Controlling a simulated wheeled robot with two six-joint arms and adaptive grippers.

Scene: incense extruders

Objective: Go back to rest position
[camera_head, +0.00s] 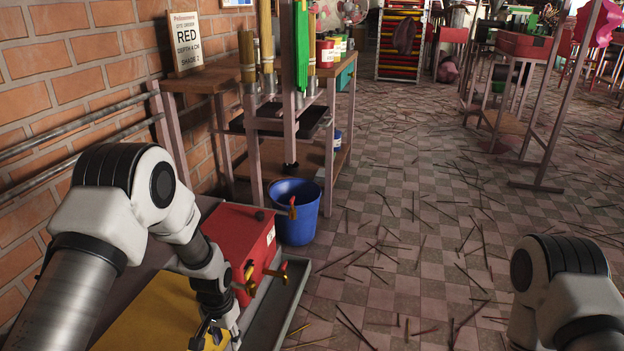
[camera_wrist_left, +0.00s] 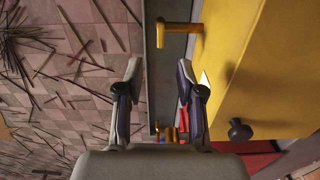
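My left gripper (camera_head: 216,332) is low at the front of the yellow box (camera_head: 150,318) in the head view, partly cut off by my arm and the frame edge. In the left wrist view my left gripper (camera_wrist_left: 159,75) has its two fingers spread with nothing between them. The yellow box (camera_wrist_left: 265,60) lies to the right there, with a yellow tap (camera_wrist_left: 180,28) beyond the fingertips and a dark knob (camera_wrist_left: 239,130). Whether a finger touches the box is unclear. My right arm shows at the lower right of the head view; its gripper is outside the frame.
A red box (camera_head: 238,240) with red-handled taps stands beyond the yellow one, above a grey tray (camera_head: 286,306). A blue bucket (camera_head: 296,222) stands on the floor below a metal extruder frame. A sign reading RED (camera_head: 187,42) leans by the brick wall. Sticks litter the open floor.

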